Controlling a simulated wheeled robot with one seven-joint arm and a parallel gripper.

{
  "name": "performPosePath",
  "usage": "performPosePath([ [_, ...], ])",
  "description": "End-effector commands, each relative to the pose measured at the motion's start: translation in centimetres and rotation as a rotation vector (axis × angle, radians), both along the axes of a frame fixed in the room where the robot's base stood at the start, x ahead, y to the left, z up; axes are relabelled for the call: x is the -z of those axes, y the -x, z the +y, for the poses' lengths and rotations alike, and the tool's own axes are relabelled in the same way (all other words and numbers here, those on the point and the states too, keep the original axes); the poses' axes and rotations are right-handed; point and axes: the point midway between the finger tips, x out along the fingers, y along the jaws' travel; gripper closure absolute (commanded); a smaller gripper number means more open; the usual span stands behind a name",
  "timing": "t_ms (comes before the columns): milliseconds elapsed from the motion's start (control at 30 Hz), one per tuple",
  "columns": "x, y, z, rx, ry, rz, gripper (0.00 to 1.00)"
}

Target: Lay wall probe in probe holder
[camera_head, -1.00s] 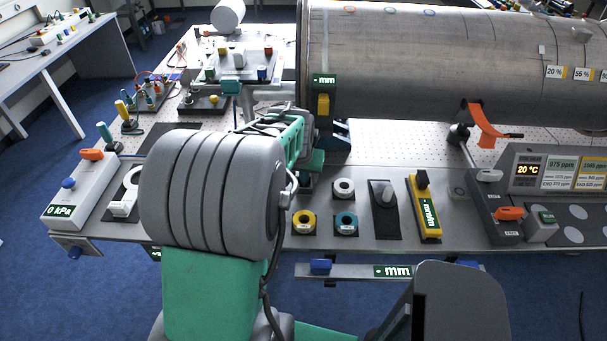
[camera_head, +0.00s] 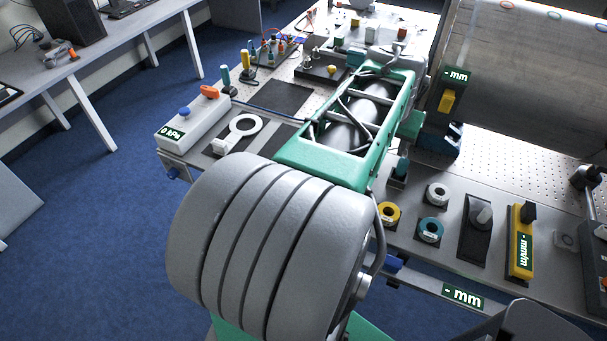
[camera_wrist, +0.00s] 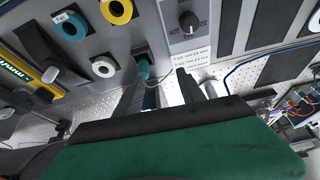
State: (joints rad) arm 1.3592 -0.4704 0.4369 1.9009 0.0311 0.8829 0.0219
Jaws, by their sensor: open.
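A small teal-topped piece, seemingly the wall probe (camera_head: 402,168), stands in a dark holder (camera_head: 398,183) on the bench, beside the white ring. In the wrist view the teal piece (camera_wrist: 143,68) shows in the dark holder with a thin pale cable running from it. My gripper (camera_wrist: 160,82) is open, its two dark fingers apart. The teal piece shows close to the left finger; I see nothing clamped between the fingers. In the head view my arm hides the gripper.
White, teal (camera_head: 430,231) and yellow rings, a dark lever plate and a yellow level gauge (camera_head: 521,243) stand nearby. The large pipe (camera_head: 530,75) rises behind on the right. A grey knob box (camera_wrist: 188,25) shows ahead in the wrist view.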

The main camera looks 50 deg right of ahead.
Motion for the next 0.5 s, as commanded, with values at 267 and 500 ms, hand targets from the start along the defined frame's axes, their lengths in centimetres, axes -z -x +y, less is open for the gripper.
performPosePath([
  [267,0.6,-18.0,16.0,-0.631,-0.014,0.009,0.53],
  [500,2.3,-22.3,34.6,-1.205,-0.021,0.025,0.53],
])
